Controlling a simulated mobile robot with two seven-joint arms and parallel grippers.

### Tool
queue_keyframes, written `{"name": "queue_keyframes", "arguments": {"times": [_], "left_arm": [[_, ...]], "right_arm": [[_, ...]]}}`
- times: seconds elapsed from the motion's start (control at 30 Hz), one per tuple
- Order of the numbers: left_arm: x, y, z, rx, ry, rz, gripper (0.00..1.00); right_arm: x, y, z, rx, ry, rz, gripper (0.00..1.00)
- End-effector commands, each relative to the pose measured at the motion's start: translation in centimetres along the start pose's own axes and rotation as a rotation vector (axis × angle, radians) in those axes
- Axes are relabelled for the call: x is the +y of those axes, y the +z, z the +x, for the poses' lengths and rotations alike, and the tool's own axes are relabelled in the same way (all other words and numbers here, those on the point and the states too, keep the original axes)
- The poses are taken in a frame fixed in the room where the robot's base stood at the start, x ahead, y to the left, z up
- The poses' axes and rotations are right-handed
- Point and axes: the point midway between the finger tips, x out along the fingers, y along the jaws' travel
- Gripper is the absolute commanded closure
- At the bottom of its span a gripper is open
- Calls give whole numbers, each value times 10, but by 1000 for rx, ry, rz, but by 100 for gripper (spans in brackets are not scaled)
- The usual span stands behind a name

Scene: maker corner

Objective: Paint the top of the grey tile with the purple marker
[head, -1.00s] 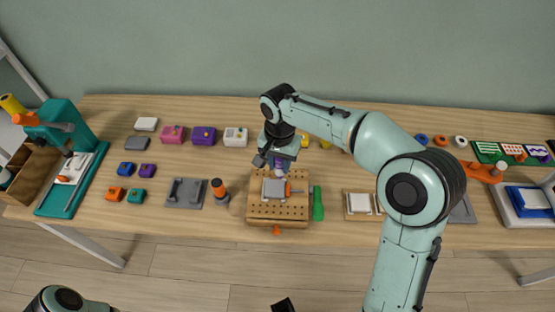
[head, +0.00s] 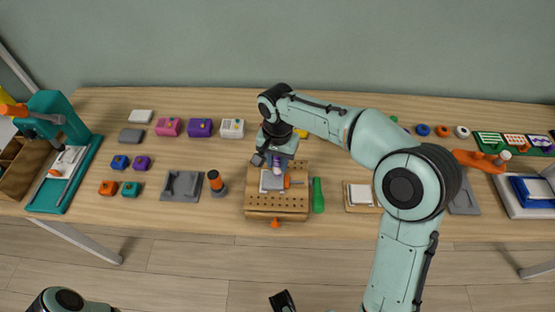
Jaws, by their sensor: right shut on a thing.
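My right gripper (head: 277,156) is shut on the purple marker (head: 278,163). The marker points down, with its pale lower end over the tile. The grey tile (head: 267,183) lies on the wooden pegboard block (head: 290,208) near the front of the table, beside an orange clamp part (head: 287,182). The marker and gripper cover part of the tile. I cannot tell whether the tip touches it, and no purple shows clearly on its visible part. A dark piece at the bottom edge (head: 283,302) looks like my left gripper, cut off by the frame.
A green bottle-like object (head: 318,195) stands right of the block. An orange-topped tool (head: 216,183) and a grey holder (head: 181,186) are on its left. Several coloured blocks, such as a pink one (head: 168,127), lie behind. My right arm crosses the table's right half.

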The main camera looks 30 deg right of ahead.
Motion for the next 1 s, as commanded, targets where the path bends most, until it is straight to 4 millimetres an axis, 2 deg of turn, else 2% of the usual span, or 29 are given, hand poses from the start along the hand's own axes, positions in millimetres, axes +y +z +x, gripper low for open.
{"name": "queue_keyframes", "arguments": {"times": [1.0], "left_arm": [[-1, 0, 4, -1, 0, 0, 100]], "right_arm": [[-2, 1, 8, -1, 0, -1, 95]]}}
